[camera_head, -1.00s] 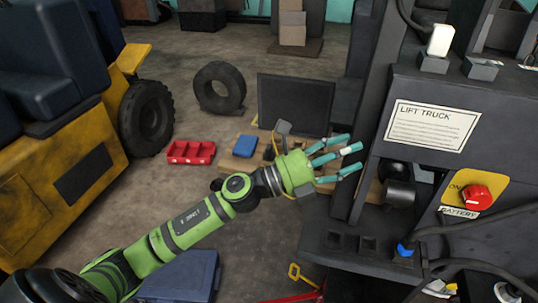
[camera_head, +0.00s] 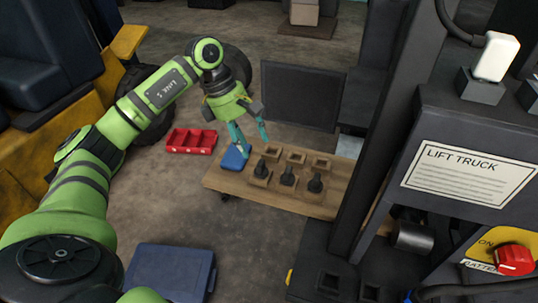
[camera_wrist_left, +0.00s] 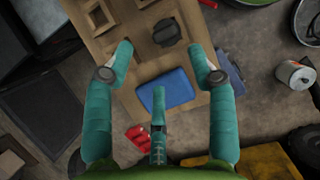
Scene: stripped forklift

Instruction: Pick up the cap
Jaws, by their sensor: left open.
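I cannot tell for sure which thing is the cap. Several black knob-topped pieces (camera_head: 287,176) stand in square wooden sockets on a low wooden board (camera_head: 220,182). One black round piece (camera_wrist_left: 168,33) shows beyond the fingers in the left wrist view. A flat blue block (camera_head: 234,158) lies at the board's left end; it also shows between the fingers in the left wrist view (camera_wrist_left: 177,87). My left gripper (camera_head: 253,145) points down over this end of the board, open and empty, with its teal fingers spread. My right gripper is not in view.
A red tray (camera_head: 191,141) lies left of the board. A dark upright panel (camera_head: 302,96) stands behind it. The forklift body with a LIFT TRUCK plate (camera_head: 470,174) stands at right. A blue case (camera_head: 171,272) lies on the floor in front.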

